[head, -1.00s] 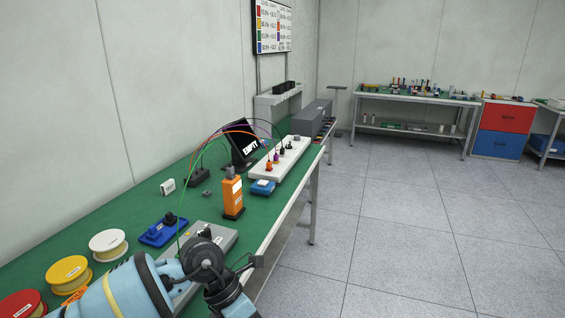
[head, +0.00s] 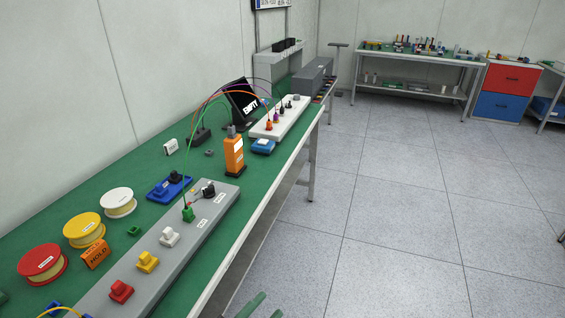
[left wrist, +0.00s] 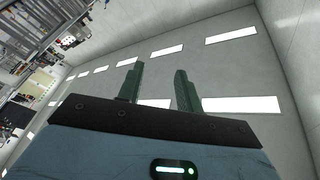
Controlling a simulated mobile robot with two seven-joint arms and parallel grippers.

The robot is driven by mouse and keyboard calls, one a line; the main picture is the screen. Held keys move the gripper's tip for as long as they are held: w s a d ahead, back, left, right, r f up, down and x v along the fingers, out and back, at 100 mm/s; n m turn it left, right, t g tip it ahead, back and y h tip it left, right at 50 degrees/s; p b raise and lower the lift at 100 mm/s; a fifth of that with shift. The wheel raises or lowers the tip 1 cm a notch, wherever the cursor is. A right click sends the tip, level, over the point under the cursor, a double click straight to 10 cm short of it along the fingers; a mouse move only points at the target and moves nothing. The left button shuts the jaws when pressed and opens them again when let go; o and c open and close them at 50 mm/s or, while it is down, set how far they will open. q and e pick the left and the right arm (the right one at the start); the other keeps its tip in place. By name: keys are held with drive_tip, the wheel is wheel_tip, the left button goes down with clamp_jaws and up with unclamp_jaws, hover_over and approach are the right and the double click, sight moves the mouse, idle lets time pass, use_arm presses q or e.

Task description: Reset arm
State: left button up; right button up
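My left gripper (head: 262,306) shows at the bottom edge of the head view, only its dark green fingertips in sight, over the floor just right of the workbench (head: 262,205). In the left wrist view the two fingers (left wrist: 159,88) stand apart with nothing between them, and the ceiling lights show behind. The left arm itself is out of the head view. My right gripper is in neither view.
The green bench holds a grey strip (head: 200,228) with coloured plugs, wire spools (head: 84,230), an orange tester (head: 234,155) and a black screen (head: 243,108). Another bench (head: 415,56) and a red-blue cabinet (head: 506,88) stand far off. The floor (head: 400,200) right of the bench is clear.

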use_arm(q)
drive_tip(key=s+a+f+n+g+y, duration=0.3)
drive_tip(key=s+a+f+n+y, duration=0.2)
drive_tip(key=s+f, duration=0.5)
drive_tip(key=s+a+f+n+g+y+p, duration=0.1)
drive_tip(key=s+a+f+n+g+y, duration=0.2)
drive_tip(key=s+a+f+n+y, duration=0.3)
drive_tip(key=s+a+f+n, duration=0.3)
drive_tip(key=s+a+f, duration=0.1)
drive_tip(key=s+a, duration=0.1)
drive_tip(key=shift+s+a+f+n+y, duration=0.2)
drive_tip(key=shift+s+n+y, duration=0.1)
drive_tip(key=shift+s+n, duration=0.15)
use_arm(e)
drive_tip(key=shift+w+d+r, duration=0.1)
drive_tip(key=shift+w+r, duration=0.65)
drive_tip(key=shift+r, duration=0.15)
